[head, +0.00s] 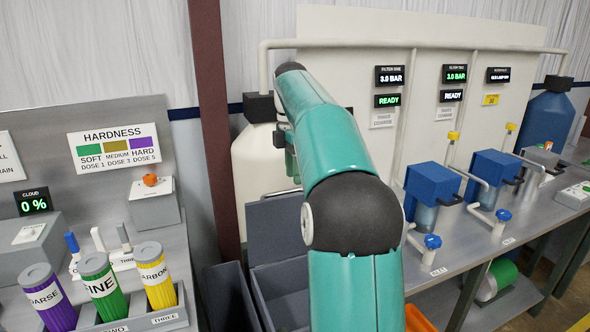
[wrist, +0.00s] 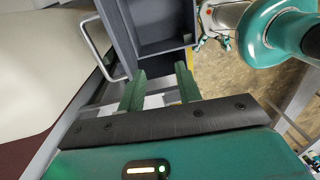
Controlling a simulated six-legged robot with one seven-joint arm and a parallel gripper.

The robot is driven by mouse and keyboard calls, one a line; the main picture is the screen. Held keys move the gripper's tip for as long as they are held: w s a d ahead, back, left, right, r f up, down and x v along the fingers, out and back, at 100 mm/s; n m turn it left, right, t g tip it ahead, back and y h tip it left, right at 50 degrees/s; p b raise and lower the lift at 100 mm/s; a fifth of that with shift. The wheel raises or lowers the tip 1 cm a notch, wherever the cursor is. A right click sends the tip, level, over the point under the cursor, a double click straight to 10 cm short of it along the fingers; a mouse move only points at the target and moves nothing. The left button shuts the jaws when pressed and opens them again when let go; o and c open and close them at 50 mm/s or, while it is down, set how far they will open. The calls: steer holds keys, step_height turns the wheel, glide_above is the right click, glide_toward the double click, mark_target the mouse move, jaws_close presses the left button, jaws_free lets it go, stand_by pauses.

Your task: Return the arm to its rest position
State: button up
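My teal arm rises through the middle of the head view and bends at a dark joint. Its far end is beside a large white tank (head: 258,150). My gripper (wrist: 160,78) shows in the wrist view with its two green fingers apart and nothing between them. In the head view only a bit of the gripper (head: 291,160) shows left of the arm; the rest is hidden behind it.
Grey open bins (head: 283,290) stand below the arm; a grey bin (wrist: 165,48) lies beyond the fingers. A bench (head: 470,240) with blue filter units (head: 432,185) is right.

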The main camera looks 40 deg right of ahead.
steer(key=shift+s+a+r, duration=0.3)
steer(key=shift+s+a, duration=0.05)
steer(key=shift+s, duration=0.3)
steer(key=shift+s, duration=0.1)
